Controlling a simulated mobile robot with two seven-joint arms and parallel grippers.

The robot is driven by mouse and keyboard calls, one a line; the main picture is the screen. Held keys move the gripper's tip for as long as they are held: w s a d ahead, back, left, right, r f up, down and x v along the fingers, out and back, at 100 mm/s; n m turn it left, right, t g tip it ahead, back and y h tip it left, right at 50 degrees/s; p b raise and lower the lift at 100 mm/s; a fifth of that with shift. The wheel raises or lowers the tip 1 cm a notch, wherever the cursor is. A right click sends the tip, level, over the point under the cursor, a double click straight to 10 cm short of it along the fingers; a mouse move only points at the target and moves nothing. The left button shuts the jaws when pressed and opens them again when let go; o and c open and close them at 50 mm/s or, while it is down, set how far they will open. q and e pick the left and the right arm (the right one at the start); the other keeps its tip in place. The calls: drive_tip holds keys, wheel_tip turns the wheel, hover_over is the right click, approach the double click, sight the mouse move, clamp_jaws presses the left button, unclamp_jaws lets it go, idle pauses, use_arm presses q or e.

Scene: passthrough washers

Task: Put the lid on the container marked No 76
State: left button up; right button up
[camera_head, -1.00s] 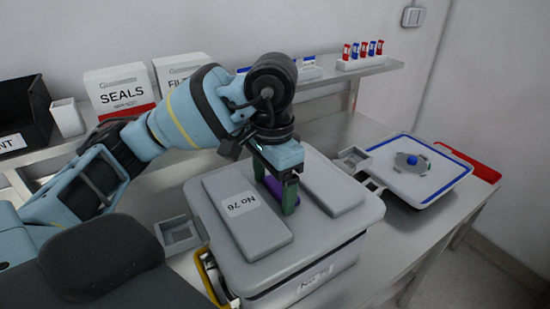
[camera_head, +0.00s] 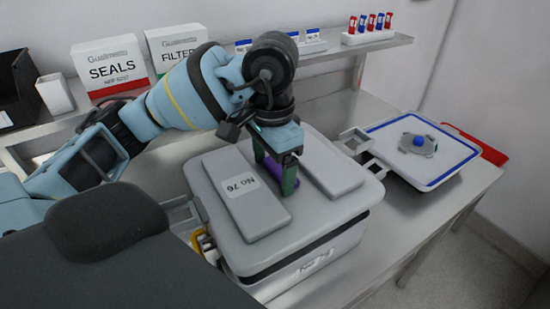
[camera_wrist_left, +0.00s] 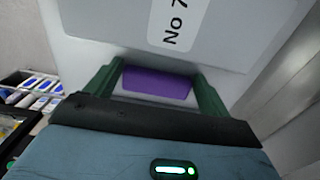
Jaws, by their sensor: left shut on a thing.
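A dark line shows between lid and container; I cannot tell whether the lid is fully seated. My left gripper (camera_head: 280,180) points down at the lid's middle and is shut on the purple handle between the panels. In the left wrist view the purple handle (camera_wrist_left: 156,83) sits between the green fingers (camera_wrist_left: 158,88), with the No 76 label beyond. My right gripper is not in view.
Metal brackets flank the container, one at the right (camera_head: 354,140). A white, blue-edged tray (camera_head: 450,172) with a grey part and blue knob (camera_head: 418,141) stands right, beside a red tray (camera_head: 480,146). A SEALS box (camera_head: 110,66) and FILTER box (camera_head: 176,46) stand on the back shelf.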

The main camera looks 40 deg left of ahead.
sight(273, 179)
use_arm(q)
wheel_tip(273, 179, down, 2)
drive_tip(key=shift+f+b, duration=0.1)
drive_tip(key=shift+b, duration=0.2)
drive_tip(key=shift+f, duration=0.55)
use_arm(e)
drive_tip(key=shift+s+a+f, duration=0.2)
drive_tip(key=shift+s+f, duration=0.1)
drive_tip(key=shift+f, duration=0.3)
use_arm(q)
drive_tip(key=shift+b, duration=0.3)
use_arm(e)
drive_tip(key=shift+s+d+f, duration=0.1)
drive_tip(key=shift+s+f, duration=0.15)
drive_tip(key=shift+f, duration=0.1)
